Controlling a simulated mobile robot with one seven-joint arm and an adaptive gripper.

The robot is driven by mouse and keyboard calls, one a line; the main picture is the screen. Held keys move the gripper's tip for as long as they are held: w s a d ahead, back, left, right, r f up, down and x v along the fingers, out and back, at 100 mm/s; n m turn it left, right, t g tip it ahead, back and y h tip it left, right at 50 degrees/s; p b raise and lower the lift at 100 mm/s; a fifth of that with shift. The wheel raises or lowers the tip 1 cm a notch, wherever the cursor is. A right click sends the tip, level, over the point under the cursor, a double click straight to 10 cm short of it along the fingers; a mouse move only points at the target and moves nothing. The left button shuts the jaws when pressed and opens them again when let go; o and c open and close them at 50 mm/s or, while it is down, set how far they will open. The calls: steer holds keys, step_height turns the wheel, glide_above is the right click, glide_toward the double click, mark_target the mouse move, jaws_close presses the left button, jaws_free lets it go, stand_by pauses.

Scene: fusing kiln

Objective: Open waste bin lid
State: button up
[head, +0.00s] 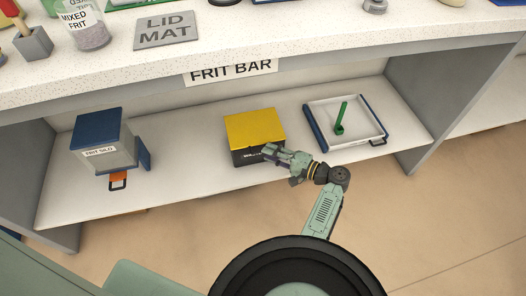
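A dark box with a flat yellow lid (254,127) stands on the lower shelf under the counter, near its middle. It looks like the waste bin; its front label is mostly hidden by my gripper and I cannot read it. The lid lies flat and closed on the box. My gripper (268,152) is at the front right of the box, close under the lid's front edge. I cannot tell whether it touches the box, or whether its fingers are open or shut.
A grey frit silo (106,140) with a blue top stands left on the lower shelf (190,170). A white tray (352,107) with a green scoop (341,118) lies right of the box. The counter (300,30) overhangs behind, carrying a lid mat (167,31) and a frit jar (88,30).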

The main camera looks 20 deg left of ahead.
steer(key=shift+x, duration=1.8)
steer(key=shift+c, duration=0.6)
steer(key=c, duration=0.5)
jaws_close()
steer(key=shift+f, duration=0.15)
